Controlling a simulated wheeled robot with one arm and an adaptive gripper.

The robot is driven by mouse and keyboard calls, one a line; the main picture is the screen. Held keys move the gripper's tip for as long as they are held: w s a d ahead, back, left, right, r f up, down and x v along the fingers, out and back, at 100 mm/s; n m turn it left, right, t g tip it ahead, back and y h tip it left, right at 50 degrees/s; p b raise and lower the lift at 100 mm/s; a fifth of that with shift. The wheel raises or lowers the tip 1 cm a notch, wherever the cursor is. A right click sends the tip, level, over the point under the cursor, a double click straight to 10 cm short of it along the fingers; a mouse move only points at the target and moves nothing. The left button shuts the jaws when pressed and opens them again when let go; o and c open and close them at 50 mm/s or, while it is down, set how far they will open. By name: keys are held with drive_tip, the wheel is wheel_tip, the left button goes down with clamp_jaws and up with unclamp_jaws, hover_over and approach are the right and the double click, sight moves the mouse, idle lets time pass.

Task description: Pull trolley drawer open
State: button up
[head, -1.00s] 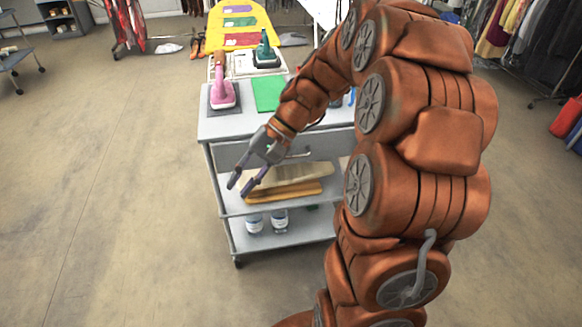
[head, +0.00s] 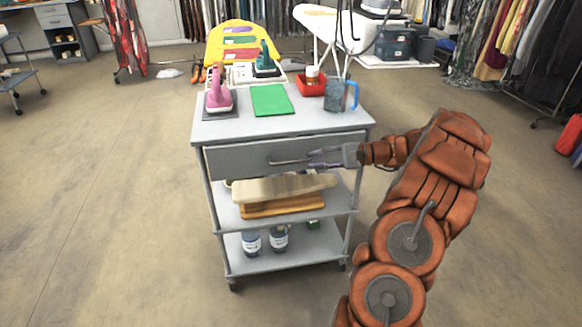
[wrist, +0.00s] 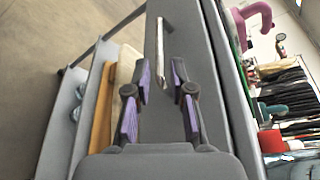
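The grey trolley (head: 285,128) has a drawer (head: 236,162) under its top, and the drawer front looks shut. A thin metal bar handle (head: 285,161) runs across the drawer front; it also shows in the wrist view (wrist: 160,45). My gripper (head: 314,160) reaches in from the right, in front of the drawer, near the handle's right end. In the wrist view my gripper (wrist: 162,72) is open, its purple-padded fingers on either side of the handle's near end. I cannot tell whether either finger touches the bar.
On the trolley top are a pink iron (head: 219,98), a green mat (head: 271,100), a red tray (head: 311,87) and a grey jug (head: 335,96). Folded boards (head: 284,188) and bottles (head: 279,238) sit on the lower shelves. The floor left of the trolley is clear.

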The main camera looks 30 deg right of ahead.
sight(297, 162)
drive_tip(key=shift+b+x, duration=0.45)
drive_tip(key=shift+x, duration=3.4)
drive_tip(key=shift+c, duration=0.4)
clamp_jaws()
